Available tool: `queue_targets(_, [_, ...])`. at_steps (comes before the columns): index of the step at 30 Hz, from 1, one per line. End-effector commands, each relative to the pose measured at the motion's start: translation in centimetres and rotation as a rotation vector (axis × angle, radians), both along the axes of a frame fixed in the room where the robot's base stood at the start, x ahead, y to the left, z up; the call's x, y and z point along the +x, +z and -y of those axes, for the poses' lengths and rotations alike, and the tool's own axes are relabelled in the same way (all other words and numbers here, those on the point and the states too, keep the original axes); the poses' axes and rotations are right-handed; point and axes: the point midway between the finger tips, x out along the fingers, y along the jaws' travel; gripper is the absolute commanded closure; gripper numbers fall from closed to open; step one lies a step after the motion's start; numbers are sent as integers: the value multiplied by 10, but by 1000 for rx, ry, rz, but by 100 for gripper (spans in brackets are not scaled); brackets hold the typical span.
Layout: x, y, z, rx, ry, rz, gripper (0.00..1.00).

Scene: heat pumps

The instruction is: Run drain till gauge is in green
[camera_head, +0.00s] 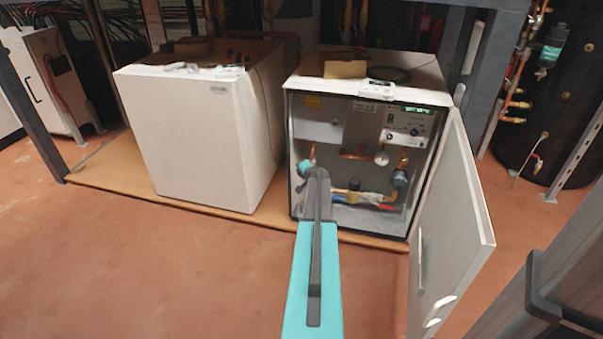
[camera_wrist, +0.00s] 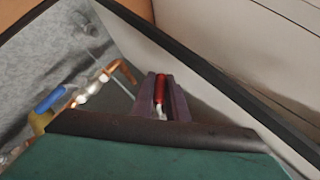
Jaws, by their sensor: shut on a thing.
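The open heat pump cabinet (camera_head: 433,93) stands right of centre in the head view, with pipes and valves inside. A small round gauge (camera_head: 381,158) sits on the copper pipework; its needle and any green zone are too small to read. My gripper (camera_head: 318,174) reaches into the left part of the cabinet and hides what lies behind it. In the wrist view my gripper (camera_wrist: 161,97) is shut on a red handle (camera_wrist: 160,88), which shows between its two dark fingers beside the cabinet's side wall. I cannot tell from the picture whether the drain is flowing.
The cabinet door (camera_head: 455,200) hangs open to the right. A closed white unit (camera_head: 190,130) stands to the left. A blue handle (camera_wrist: 50,98) shows on the piping in the wrist view. A dark tank (camera_head: 545,110) stands at far right. The red floor in front is clear.

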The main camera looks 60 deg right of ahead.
Motion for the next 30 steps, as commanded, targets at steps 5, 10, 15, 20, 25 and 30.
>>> queue_targets(5, [0, 0, -1, 1, 2, 0, 68])
queue_targets(10, [0, 0, -1, 1, 1, 0, 68])
queue_targets(15, [0, 1, -1, 0, 1, 1, 68])
queue_targets(20, [-4, 4, -4, 1, 1, 1, 68])
queue_targets(25, [-13, 12, -12, 1, 1, 1, 68])
queue_targets(30, [-25, 22, -21, 1, 0, 1, 68])
